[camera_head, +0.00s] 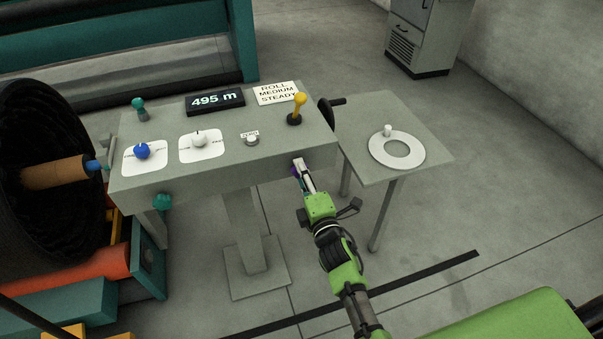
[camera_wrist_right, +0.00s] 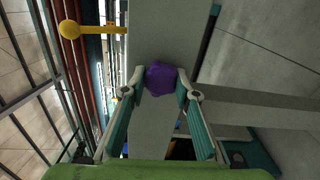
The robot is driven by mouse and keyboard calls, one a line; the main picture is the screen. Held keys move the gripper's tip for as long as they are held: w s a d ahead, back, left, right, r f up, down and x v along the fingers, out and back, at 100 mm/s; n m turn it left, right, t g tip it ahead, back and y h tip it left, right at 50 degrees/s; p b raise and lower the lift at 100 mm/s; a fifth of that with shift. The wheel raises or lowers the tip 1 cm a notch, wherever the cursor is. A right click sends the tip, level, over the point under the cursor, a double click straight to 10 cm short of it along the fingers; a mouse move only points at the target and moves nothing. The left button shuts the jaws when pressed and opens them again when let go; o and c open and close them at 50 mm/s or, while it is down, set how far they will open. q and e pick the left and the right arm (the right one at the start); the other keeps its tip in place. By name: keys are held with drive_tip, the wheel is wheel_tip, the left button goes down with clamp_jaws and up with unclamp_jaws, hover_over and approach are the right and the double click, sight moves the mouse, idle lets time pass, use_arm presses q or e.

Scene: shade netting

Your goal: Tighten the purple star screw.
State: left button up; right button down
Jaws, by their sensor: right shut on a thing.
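The purple star screw (camera_wrist_right: 161,79) sits on the grey front face of the console (camera_wrist_right: 165,30). In the right wrist view it fills the space between my right gripper's fingertips (camera_wrist_right: 163,88), which touch it on both sides. In the head view my right gripper (camera_head: 303,176) reaches up to the front face of the console (camera_head: 230,168) near its right end. Only a small bit of purple (camera_head: 295,172) shows there beside the fingers. The right gripper is shut on the screw. My left gripper is in neither view.
The console top carries a yellow lever (camera_head: 298,105), a display reading 495 m (camera_head: 215,101), blue and white knobs and a zero button (camera_head: 251,139). A teal star knob (camera_head: 162,202) is on the front left. A side table (camera_head: 420,171) with a white ring stands right.

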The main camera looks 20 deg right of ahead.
drive_tip(key=c, duration=1.6)
unclamp_jaws()
drive_tip(key=shift+m, duration=0.4)
drive_tip(key=shift+s, duration=0.1)
drive_tip(key=shift+s+d+p, duration=0.1)
drive_tip(key=shift+s+p, duration=0.55)
drive_tip(key=shift+s, duration=1.8)
drive_tip(key=o, duration=0.6)
drive_tip(key=shift+c, duration=0.2)
drive_tip(key=shift+r, duration=0.1)
